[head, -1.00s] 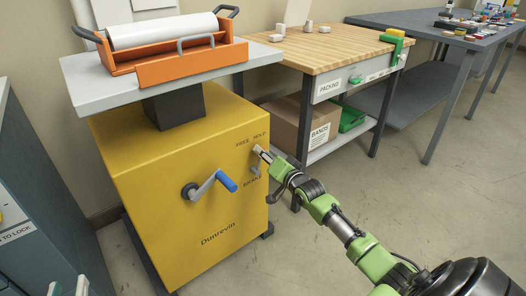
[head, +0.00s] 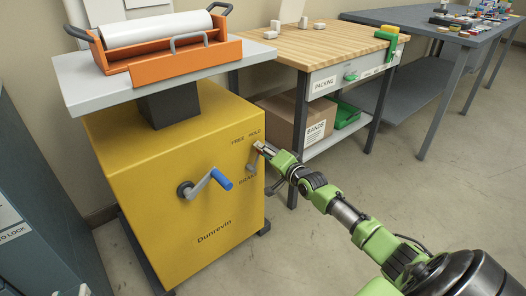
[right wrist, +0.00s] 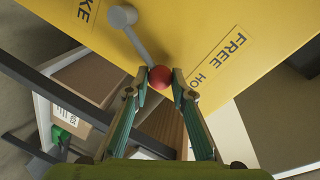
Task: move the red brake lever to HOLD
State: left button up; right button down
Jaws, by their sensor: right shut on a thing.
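The brake lever has a grey arm (right wrist: 138,45) on a round grey pivot and a red ball knob (right wrist: 160,77), on the yellow machine's front panel. My right gripper (right wrist: 160,80) is shut on the red knob, with one fingertip on each side. In the head view my right gripper (head: 262,149) is at the lever, just below the HOLD label (head: 255,133), and the knob is mostly hidden there. The lever leans to the HOLD side, away from the FREE label (right wrist: 232,42). Whether it is at its end stop I cannot tell.
A crank with a blue handle (head: 222,180) sticks out left of the lever. An orange roller unit (head: 185,62) stands on top of the yellow machine (head: 165,215). A packing bench (head: 330,50) with a box below is close on the right. The floor at right is open.

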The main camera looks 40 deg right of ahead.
jog(key=shift+f, duration=0.1)
jog(key=c, duration=1.8)
grip_release()
jog(key=shift+o, duration=0.2)
jog(key=shift+d, duration=0.1)
jog(key=shift+s, duration=0.1)
jog(key=s+r, duration=0.2)
jog(key=s, duration=0.9)
jog(key=shift+s+a, duration=0.3)
jog(key=shift+s, duration=0.05)
